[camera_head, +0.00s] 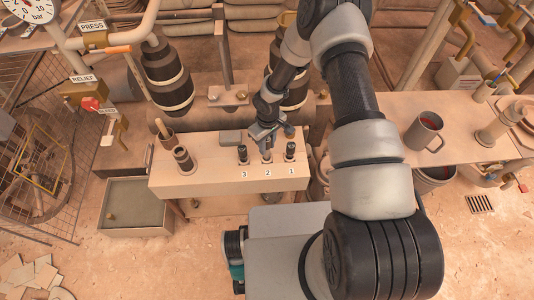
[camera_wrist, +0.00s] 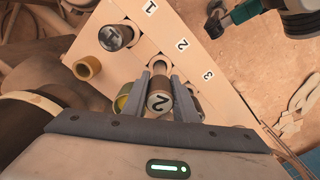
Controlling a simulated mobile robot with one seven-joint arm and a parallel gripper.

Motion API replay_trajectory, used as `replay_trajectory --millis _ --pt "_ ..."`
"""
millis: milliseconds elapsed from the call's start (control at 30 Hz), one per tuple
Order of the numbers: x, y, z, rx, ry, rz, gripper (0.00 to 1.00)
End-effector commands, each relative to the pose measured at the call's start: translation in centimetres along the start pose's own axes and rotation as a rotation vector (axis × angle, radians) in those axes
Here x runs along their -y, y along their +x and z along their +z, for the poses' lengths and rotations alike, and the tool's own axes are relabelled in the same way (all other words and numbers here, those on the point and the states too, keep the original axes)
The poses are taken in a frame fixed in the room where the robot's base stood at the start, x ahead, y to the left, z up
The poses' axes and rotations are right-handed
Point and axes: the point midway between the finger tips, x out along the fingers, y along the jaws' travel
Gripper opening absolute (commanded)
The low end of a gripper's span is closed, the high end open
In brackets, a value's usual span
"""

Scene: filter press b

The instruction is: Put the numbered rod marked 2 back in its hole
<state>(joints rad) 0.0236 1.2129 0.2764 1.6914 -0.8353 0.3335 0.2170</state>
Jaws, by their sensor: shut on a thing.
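The numbered rod marked 2 (camera_wrist: 158,103) is between the two fingers of my gripper (camera_wrist: 160,90) in the wrist view, its numbered end facing the camera. My gripper (camera_head: 266,138) is shut on it, above the place labelled 2 (camera_head: 268,173) on the bench's front edge. The rod's lower part reaches toward a pale round collar (camera_wrist: 160,65) by label 2. I cannot tell whether its lower end is inside the hole. Rod 1 (camera_head: 290,150) stands upright to the right and rod 3 (camera_head: 242,154) to the left, each by its label.
The bench (camera_head: 200,182) also carries a dark cup-like cylinder (camera_head: 183,160) and a holder (camera_head: 167,138) at its left. Brass rings (camera_wrist: 87,67) show near the rods. A grey mug (camera_head: 424,132) stands on the right table. A tray (camera_head: 134,205) sits lower left.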

Motion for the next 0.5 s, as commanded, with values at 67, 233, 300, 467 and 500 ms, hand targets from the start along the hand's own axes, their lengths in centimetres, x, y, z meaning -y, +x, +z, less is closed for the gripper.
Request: replay_trajectory --millis 67,233,300,467,500 --pt "0.1 1.8 0.1 0.002 0.000 -0.001 0.00" --pt "0.0 4.4 0.1 0.001 0.000 -0.001 0.00" --pt "0.0 4.6 0.1 0.000 0.000 0.000 0.00" --pt "0.0 4.4 0.1 0.000 0.000 0.000 0.00" --pt "0.0 4.4 0.1 0.000 0.000 0.000 0.00"
